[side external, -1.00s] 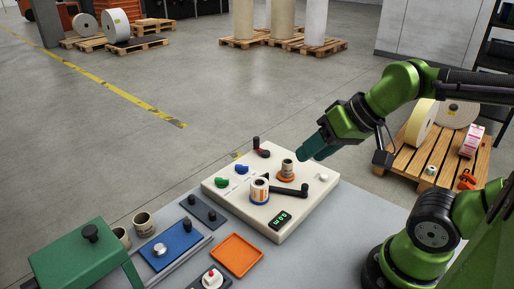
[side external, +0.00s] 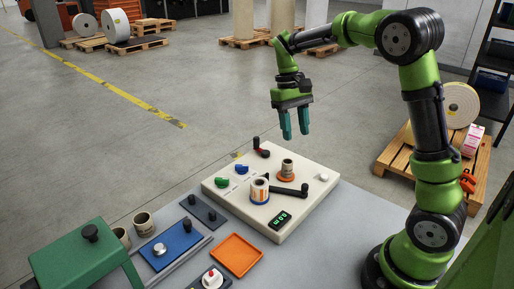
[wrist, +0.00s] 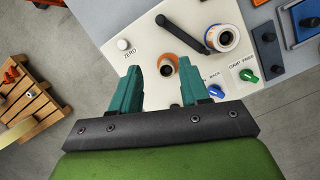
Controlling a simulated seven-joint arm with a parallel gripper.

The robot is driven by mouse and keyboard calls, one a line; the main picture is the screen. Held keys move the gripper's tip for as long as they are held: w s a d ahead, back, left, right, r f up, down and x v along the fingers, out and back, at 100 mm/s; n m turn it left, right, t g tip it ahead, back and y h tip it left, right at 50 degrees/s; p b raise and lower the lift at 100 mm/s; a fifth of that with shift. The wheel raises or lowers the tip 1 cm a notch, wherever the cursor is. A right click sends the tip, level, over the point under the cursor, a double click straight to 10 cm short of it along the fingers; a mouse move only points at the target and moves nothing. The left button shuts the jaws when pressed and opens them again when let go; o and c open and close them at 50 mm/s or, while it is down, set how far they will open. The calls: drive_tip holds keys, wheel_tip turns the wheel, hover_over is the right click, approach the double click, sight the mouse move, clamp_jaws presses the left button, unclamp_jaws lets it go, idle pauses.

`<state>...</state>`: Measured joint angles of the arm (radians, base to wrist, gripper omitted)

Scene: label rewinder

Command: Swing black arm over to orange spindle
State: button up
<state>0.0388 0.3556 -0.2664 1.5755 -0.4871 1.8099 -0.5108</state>
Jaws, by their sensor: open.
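The cream control panel (side external: 240,205) lies on the grey table. On it, the orange spindle (side external: 286,179) has a brown core standing on it. The black arm (side external: 288,190) lies in front of the orange spindle, apart from it, with one end close by the white roll (side external: 260,186) on the blue spindle. In the wrist view the black arm (wrist: 184,36) runs slantwise between the zero button side and the roll. My gripper (side external: 295,134) is open and empty, pointing down, well above the panel. In the wrist view the orange spindle (wrist: 167,66) shows between my fingers (wrist: 161,76).
An orange tray (side external: 236,254) and green machine (side external: 84,258) are nearer. Air around my gripper is clear.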

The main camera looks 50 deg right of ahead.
drive_tip(key=r+g, duration=0.1)
drive_tip(key=r, duration=0.1)
approach(305, 185)
drive_tip(key=shift+y, duration=0.3)
drive_tip(key=x, duration=0.8)
drive_tip(key=shift+s+d+f, duration=0.1)
drive_tip(key=shift+d+f, duration=0.15)
drive_tip(key=shift+f, duration=0.15)
drive_tip(key=shift+c, duration=0.3)
clamp_jaws()
